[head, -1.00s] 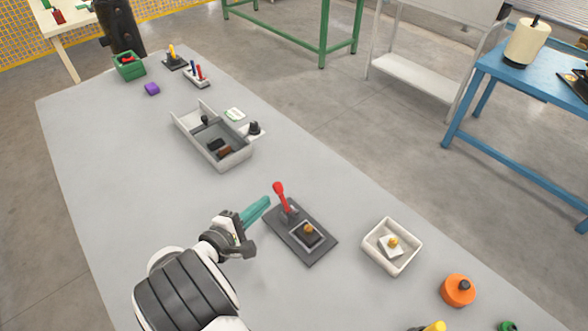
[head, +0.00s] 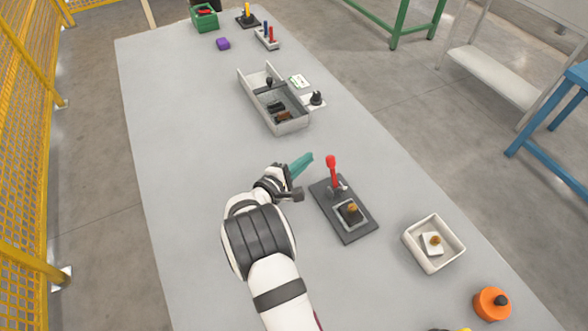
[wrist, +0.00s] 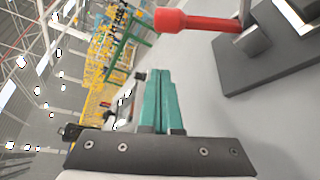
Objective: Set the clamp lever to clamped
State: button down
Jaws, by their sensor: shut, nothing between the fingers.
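The clamp lever (head: 332,172) has a red handle and stands up from a dark grey base plate (head: 362,229) on the table. A square fixture holding a dark block with an orange-brown knob (head: 352,208) sits on the same plate. In the wrist view, the red handle (wrist: 190,21) lies across the top, with part of the plate (wrist: 262,66) at the right. My gripper (head: 308,160) has teal fingers, closed together and empty, just left of the lever and apart from it. The closed fingers also show in the wrist view (wrist: 153,75), below the handle.
A white tray (head: 412,243) with a knobbed white piece stands right of the plate, near an orange round part (head: 488,303). A grey divided bin (head: 258,105) lies farther back. A green box (head: 205,20) and a purple piece (head: 223,43) are at the far end. The table's left side is clear.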

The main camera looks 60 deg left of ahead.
aim_at(328, 162)
jog(key=shift+x, duration=1)
jog(key=d, duration=0.1)
jog(key=d+r, duration=0.1)
jog(key=shift+w+d+r, duration=0.15)
jog(key=shift+d+r, duration=0.1)
jog(key=shift+d, duration=0.1)
jog(key=shift+d+r, duration=0.25)
jog(key=shift+d, duration=0.25)
jog(key=shift+d+r, duration=0.35)
jog(key=shift+d, duration=0.1)
jog(key=shift+d+r, duration=0.35)
jog(key=shift+d, duration=0.4)
jog(key=shift+d+r, duration=0.1)
jog(key=shift+d, duration=2.6)
